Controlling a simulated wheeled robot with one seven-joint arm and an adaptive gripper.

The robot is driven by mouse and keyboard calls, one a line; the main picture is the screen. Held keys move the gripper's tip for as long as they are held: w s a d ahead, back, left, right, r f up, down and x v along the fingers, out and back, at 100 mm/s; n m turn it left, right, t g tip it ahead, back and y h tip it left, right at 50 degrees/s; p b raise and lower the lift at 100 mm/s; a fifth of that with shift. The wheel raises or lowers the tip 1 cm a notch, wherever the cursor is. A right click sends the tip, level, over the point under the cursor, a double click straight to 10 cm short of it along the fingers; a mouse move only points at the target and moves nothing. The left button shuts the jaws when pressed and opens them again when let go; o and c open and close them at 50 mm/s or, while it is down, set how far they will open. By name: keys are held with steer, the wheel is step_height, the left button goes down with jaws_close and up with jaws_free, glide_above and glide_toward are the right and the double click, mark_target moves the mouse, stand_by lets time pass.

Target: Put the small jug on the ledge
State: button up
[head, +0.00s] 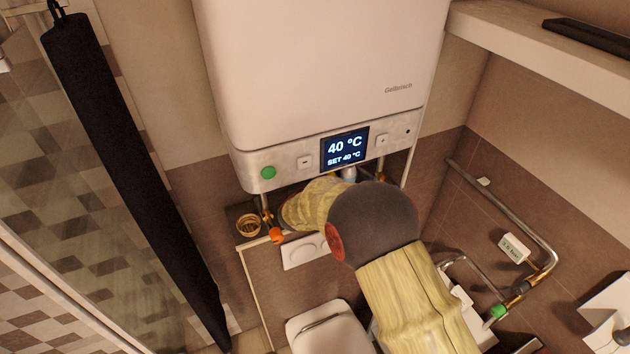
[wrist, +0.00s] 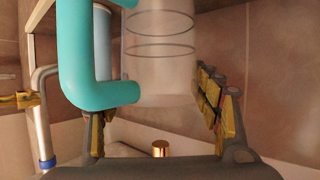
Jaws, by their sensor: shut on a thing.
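The small jug (wrist: 160,60) has a clear, ringed body and a thick teal handle (wrist: 82,75). It fills the upper middle of the wrist view, its top cut off by the frame. My gripper (wrist: 155,100) is shut on it, with the right finger beside the body and the left finger partly hidden behind the handle. In the head view my arm hides the gripper and jug. A pale ledge (head: 535,48) runs along the top right of the head view. A narrower ledge (head: 243,242) is below the boiler; I cannot tell which one is meant.
A white boiler (head: 320,70) with a lit display hangs above my forearm. A small round basket (head: 248,224) stands below its left corner. A dark flat object (head: 590,36) lies on the upper ledge. Pipes (head: 515,215) line the right wall. A dark hanging column (head: 130,170) is at left.

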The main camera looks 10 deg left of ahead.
steer(key=shift+f, duration=0.55)
steer(key=shift+f, duration=0.1)
steer(key=o, duration=1.6)
steer(key=shift+r, duration=0.2)
steer(key=b+v, duration=0.1)
steer(key=v, duration=1.1)
